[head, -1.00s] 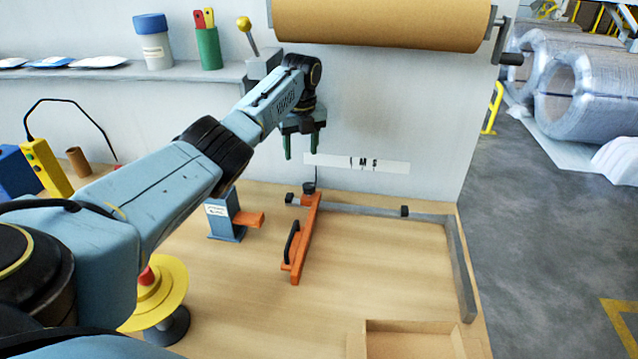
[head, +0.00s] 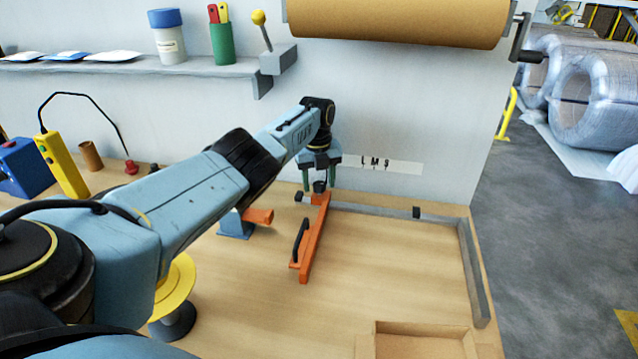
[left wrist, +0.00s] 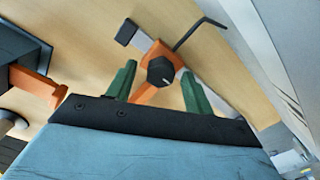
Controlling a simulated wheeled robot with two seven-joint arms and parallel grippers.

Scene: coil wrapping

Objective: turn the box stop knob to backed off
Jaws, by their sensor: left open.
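The box stop is an orange bar (head: 313,245) with a black side handle, lying across the grey rail at the back of the bench. Its black knob (head: 320,186) stands upright at the bar's far end and shows in the left wrist view (left wrist: 160,71). My left gripper (head: 319,178) points down over the knob. Its green fingers are open, one on each side of the knob in the left wrist view (left wrist: 158,70), with gaps visible. Whether the fingertips are down to the knob's height I cannot tell. My right gripper is not in view.
A label strip (head: 376,164) marked L M S is on the wall behind. A blue stand with an orange arm (head: 257,217) is left of the bar. A cardboard box (head: 420,345) lies at the front right. The bench between bar and right rail (head: 472,270) is clear.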

